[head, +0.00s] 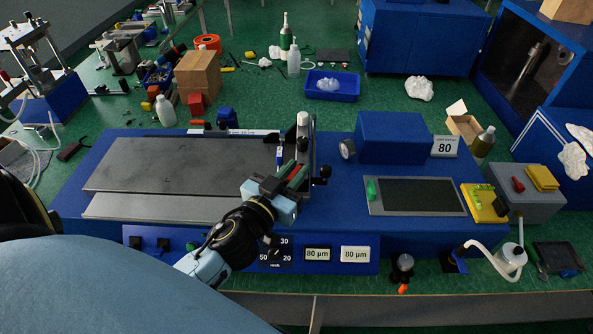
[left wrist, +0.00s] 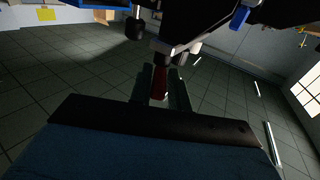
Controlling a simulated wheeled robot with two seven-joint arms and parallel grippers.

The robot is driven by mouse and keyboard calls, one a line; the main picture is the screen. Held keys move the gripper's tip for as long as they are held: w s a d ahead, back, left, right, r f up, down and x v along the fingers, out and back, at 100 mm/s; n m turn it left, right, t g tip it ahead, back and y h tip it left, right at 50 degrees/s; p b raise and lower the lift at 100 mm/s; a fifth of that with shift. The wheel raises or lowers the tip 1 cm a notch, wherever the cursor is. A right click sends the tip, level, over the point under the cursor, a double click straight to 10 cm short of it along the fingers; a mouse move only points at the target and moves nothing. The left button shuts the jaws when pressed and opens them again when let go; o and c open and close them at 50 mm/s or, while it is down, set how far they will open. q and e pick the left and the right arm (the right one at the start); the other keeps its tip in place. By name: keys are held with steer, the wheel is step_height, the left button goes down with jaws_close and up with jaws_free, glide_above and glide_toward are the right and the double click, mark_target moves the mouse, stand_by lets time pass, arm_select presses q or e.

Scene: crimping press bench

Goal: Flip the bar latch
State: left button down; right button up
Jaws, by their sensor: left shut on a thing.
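My left gripper (head: 294,177) reaches in from the lower left, at the right end of the machine's flat plate. Its fingers are shut on the red bar latch (left wrist: 159,84), which shows between the two fingers in the left wrist view. In the head view the gripper hides most of the latch. The dark crossbar assembly (head: 304,140) stands across the plate's right end, just beyond the fingers, with a black knob (head: 320,172) on its right side. My right gripper is not in view.
The grey plate (head: 180,163) lies bare left of the gripper. A blue housing (head: 390,138) with a gauge (head: 347,149) and a flat screen (head: 415,196) stand to the right. A front panel (head: 140,243) carries displays and knobs. Bottles, boxes and a blue tray (head: 332,86) lie behind.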

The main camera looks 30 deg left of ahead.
arm_select(q)
steer(key=shift+w+a+m+g+h+b, duration=0.4)
steer(key=shift+m+g+h, duration=1.05)
steer(key=shift+m+h, duration=0.9)
steer(key=shift+w+a+m+g+h+b, duration=0.15)
steer(key=shift+a+m+g+h, duration=0.4)
steer(key=shift+m+g+h, duration=1.7)
steer(key=shift+w+a+m+g+h+b, duration=0.2)
steer(key=shift+a+m+g+h+b, duration=0.35)
steer(key=shift+m+h, duration=1.8)
steer(key=shift+d+n+h, duration=0.1)
steer(key=shift+n+h, duration=0.85)
steer(key=c, duration=1.4)
jaws_free()
steer(key=shift+d, duration=0.1)
steer(key=shift+c, duration=0.2)
